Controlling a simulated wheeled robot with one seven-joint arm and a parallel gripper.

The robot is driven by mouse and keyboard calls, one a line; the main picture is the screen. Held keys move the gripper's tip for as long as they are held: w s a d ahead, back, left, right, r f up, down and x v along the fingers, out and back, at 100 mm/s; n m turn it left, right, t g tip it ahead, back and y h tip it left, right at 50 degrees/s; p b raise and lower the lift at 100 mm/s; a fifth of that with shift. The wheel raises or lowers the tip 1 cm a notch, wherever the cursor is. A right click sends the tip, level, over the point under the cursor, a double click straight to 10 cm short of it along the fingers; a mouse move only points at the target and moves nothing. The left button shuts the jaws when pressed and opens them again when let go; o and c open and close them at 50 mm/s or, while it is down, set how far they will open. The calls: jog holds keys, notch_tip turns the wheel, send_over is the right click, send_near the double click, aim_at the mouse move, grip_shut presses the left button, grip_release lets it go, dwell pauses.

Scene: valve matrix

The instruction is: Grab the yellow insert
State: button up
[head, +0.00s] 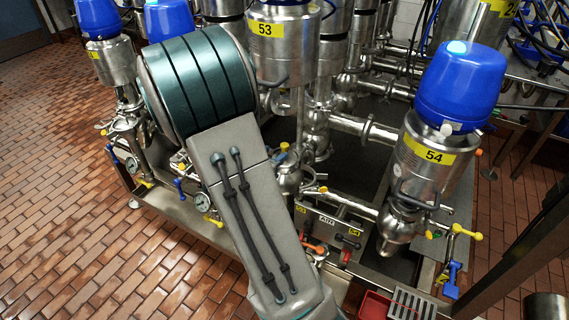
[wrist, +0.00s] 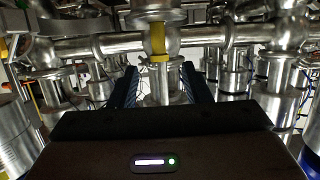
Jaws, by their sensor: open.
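In the wrist view, a yellow piece (wrist: 158,43), which looks like the yellow insert, sits upright at a steel pipe fitting, with a wider yellow band at its lower end. My gripper (wrist: 161,82) is open, with its two dark ribbed fingers pointing forward. The yellow piece lies ahead and above, between the finger lines in the picture. A gap seems to remain, and nothing is between the fingers except the view of steel pipework. In the head view my arm covers the middle, and my gripper is out of sight. I cannot tell which yellow part there is the insert.
A horizontal steel pipe (wrist: 95,46) crosses ahead. In the head view, blue-capped valve 54 (head: 425,165) stands right and valve 53 (head: 285,45) behind my arm. A red bin (head: 374,306) sits low. The tiled floor (head: 60,180) at left is clear.

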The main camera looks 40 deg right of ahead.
aim_at(283, 149)
jog(key=x, duration=0.7)
jog(key=shift+d+f+b, duration=0.15)
jog(key=shift+f+b, duration=0.15)
jog(key=shift+b, duration=0.05)
grip_shut()
dwell(1.0)
